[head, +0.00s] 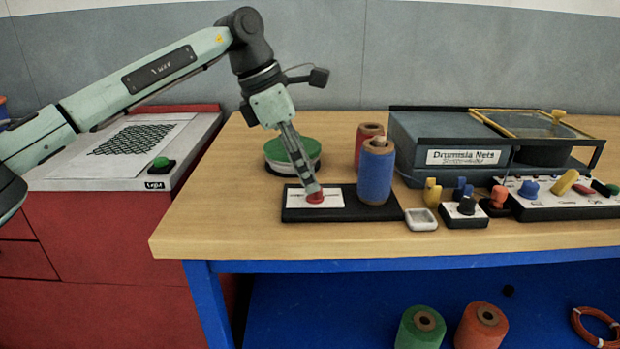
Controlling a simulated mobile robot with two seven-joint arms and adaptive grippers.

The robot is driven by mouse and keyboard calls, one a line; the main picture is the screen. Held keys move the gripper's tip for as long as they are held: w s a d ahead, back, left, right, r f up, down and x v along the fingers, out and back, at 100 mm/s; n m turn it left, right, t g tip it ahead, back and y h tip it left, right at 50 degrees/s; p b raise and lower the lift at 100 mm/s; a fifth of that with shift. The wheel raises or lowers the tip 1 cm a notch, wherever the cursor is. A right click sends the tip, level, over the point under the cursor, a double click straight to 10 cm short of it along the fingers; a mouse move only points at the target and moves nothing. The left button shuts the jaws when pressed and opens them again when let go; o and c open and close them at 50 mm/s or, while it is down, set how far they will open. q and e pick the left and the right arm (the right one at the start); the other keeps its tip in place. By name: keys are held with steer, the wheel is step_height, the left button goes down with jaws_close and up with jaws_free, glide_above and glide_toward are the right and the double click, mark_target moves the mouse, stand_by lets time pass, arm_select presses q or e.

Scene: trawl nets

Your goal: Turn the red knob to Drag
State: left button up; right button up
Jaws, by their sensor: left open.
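A round red knob (316,197) sits on a white plate on a black base (345,213) near the front of the wooden table. My left gripper (311,188) points down at this knob, with its fingertips at or just above it. The fingers look narrow from this side, and I cannot tell whether they touch the knob. They hide part of the knob and the plate. No Drag lettering is readable. My right gripper is not in view.
A blue spool (375,175) stands on the base just right of the knob, with a red spool (366,133) behind. A green-topped round tin (278,152) is behind the gripper. Several small knobs and a control panel (560,208) fill the right. The table's (215,220) front left is clear.

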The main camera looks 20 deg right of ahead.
arm_select(q)
steer(key=v, duration=0.9)
steer(key=shift+r, duration=0.35)
steer(key=shift+a+f, duration=0.1)
